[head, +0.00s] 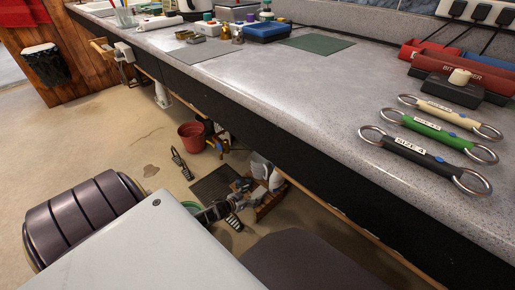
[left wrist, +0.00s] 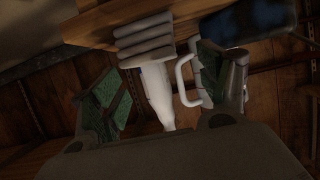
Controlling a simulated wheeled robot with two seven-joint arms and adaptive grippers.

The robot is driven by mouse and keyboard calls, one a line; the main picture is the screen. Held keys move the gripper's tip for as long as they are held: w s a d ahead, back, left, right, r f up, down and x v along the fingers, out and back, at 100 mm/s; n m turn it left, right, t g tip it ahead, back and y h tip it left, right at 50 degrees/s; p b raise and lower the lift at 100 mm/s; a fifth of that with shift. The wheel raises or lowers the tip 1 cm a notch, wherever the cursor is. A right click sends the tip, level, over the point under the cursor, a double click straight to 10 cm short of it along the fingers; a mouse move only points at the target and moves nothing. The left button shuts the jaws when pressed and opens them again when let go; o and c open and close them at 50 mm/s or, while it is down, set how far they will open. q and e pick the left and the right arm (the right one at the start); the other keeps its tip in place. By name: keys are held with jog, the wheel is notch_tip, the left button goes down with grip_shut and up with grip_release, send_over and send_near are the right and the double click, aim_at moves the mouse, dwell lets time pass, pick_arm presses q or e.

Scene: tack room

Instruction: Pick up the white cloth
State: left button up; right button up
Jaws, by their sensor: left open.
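My left gripper (head: 239,203) reaches low under the counter front, beside a low wooden crate with white bottles. In the left wrist view my left gripper (left wrist: 166,88) is open, its green-padded fingers apart, with nothing held between them. Beyond the fingers a light, ribbed, stacked thing (left wrist: 143,36) lies against wood; it may be the folded white cloth, but I cannot tell for sure. A white bottle (left wrist: 157,90) and a white handled jug (left wrist: 185,78) show behind the finger gap. My right gripper is not in view.
The grey counter (head: 300,90) overhangs the space around my left gripper. A red bucket (head: 192,136) and a dark mat (head: 213,185) are on the floor nearby. Three labelled ringed bars, including a green one (head: 428,130), lie on the counter at right. Open floor is at left.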

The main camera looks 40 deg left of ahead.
aim_at(257, 193)
pick_arm(q)
jog(key=shift+w+d+f+b, duration=0.15)
jog(key=shift+w+f+b, duration=0.75)
jog(key=shift+w+b, duration=0.25)
jog(key=shift+b+x, duration=0.6)
jog(key=shift+x, duration=0.4)
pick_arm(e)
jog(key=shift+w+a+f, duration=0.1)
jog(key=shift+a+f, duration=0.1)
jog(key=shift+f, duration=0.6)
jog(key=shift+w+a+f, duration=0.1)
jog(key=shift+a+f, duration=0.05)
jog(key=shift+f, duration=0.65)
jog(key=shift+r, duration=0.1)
pick_arm(q)
jog(key=shift+c, duration=1.4)
jog(key=c, duration=0.8)
